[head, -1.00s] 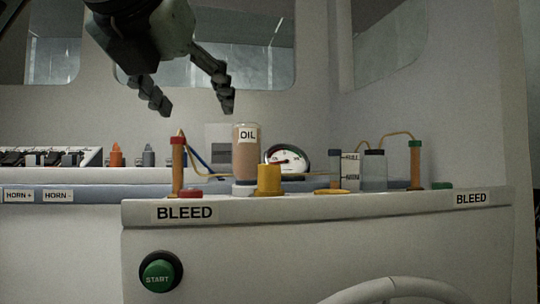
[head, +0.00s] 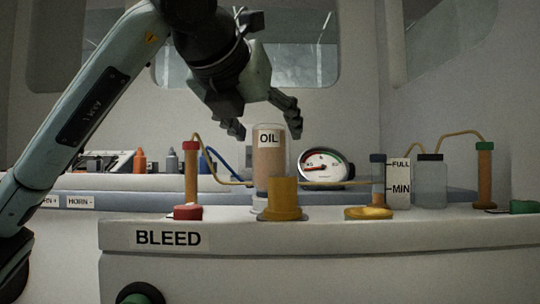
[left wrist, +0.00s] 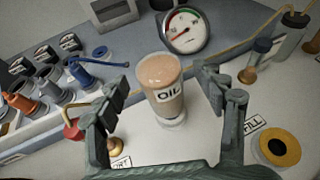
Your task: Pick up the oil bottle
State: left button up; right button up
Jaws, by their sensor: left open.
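The oil bottle (head: 268,165) is a clear cylinder of brownish liquid with a white OIL label. It stands upright on the console top, behind a yellow cylinder that hides part of its base. My left gripper (head: 262,118) is open and empty, just above the bottle in the head view. In the left wrist view the bottle (left wrist: 162,88) stands beyond and between the two spread fingers (left wrist: 172,112), apart from them. My right gripper is not in view.
A yellow cylinder (head: 283,200) stands in front of the bottle. A red-capped tube (head: 191,172) with a thin hose is at left, a round gauge (head: 322,166) behind right. A FULL/MIN sight tube (head: 377,180) and clear jar (head: 430,182) stand further right.

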pick_arm(q)
jog(key=shift+x, duration=1.3)
jog(key=c, duration=1.5)
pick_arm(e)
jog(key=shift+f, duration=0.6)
pick_arm(q)
jog(key=shift+r, duration=0.15)
notch_tip(320, 180, up, 10)
jog(key=shift+f+p, duration=0.2)
jog(key=shift+p, duration=0.1)
notch_tip(320, 180, up, 8)
jog(key=shift+r+p, duration=0.1)
jog(key=shift+p, duration=0.35)
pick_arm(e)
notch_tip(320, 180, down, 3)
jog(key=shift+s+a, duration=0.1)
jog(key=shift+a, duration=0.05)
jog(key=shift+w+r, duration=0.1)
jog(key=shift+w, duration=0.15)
